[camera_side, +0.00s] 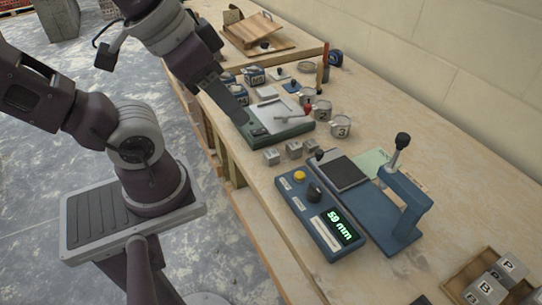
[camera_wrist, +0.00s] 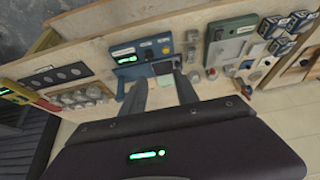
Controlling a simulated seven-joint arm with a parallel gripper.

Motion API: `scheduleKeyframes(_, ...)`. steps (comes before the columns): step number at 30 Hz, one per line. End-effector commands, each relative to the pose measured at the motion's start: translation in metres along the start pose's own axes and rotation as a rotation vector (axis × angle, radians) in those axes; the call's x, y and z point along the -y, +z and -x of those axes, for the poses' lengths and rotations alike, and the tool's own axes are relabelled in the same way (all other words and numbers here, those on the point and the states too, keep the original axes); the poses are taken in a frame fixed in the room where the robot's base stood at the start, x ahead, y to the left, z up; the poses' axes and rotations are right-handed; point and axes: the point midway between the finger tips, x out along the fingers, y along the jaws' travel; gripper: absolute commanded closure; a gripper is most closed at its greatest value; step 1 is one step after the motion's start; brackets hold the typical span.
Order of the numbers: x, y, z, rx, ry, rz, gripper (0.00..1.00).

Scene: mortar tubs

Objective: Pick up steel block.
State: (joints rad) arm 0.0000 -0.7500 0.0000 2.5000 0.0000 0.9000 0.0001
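Several small grey metal blocks stand on the bench between the green-based unit and the blue device; one is the leftmost block (camera_side: 271,157), with another block (camera_side: 294,150) beside it. Grey lettered blocks (camera_side: 511,267) also sit in a wooden tray at the lower right. I cannot tell which is the steel block. My gripper (camera_side: 241,119) appears in front of the green-based unit in the side view, apart from the small blocks. In the wrist view my gripper (camera_wrist: 160,86) has its fingers spread, with nothing held between them.
The blue device (camera_side: 319,213) has a green "59 mm" display; a blue lever press (camera_side: 405,205) stands beside it. The green-based unit (camera_side: 290,130) has numbered metal mugs (camera_side: 341,127) and small boxes (camera_side: 254,76) near it. The wooden tray (camera_side: 462,284) is at lower right. Bare bench lies right of the press.

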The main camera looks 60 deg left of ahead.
Motion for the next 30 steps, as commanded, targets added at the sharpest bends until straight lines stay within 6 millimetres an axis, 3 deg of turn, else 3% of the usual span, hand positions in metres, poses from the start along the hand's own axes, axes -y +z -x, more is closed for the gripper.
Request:
scheduleKeyframes(10,0.000,0.000,0.000,0.000,0.000,0.000,0.64)
scheduleKeyframes(14,0.000,0.000,0.000,0.000,0.000,0.000,0.40)
scheduleKeyframes(23,0.000,0.000,-0.001,0.005,-0.001,-0.004,0.40)
scheduleKeyframes(26,0.005,-0.002,-0.011,0.080,-0.023,-0.071,0.40)
scheduleKeyframes(30,0.020,-0.005,-0.050,0.326,-0.106,-0.337,0.40)
